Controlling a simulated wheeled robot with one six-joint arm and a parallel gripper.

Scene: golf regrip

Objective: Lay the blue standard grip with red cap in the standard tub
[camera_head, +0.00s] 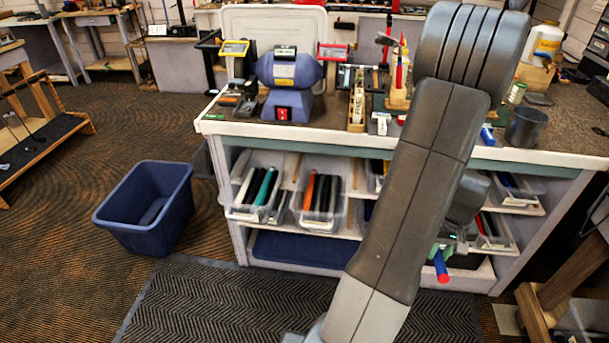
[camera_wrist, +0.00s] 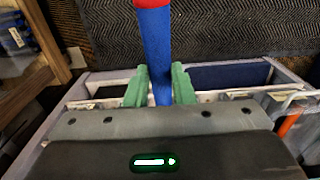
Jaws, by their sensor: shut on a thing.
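The blue grip (camera_head: 440,262) with a red cap (camera_head: 443,279) hangs below my forearm at the right in the head view. My gripper (camera_head: 440,249) is shut on it, in front of the shelves. In the wrist view the blue grip (camera_wrist: 157,50) stands between the green fingers of my gripper (camera_wrist: 159,88), its red cap (camera_wrist: 152,3) at the top edge. Clear tubs of grips sit on the shelf: a left tub (camera_head: 242,213) with black and teal grips, and a middle tub (camera_head: 316,225) with orange and black ones. I cannot read which is the standard tub.
More tubs, such as a right one (camera_head: 497,243), are partly behind my arm. The bench (camera_head: 232,127) overhangs the shelves and carries a blue grinder (camera_head: 290,82). A blue bin (camera_head: 128,226) stands left on the carpet. The floor mat (camera_head: 200,300) is clear.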

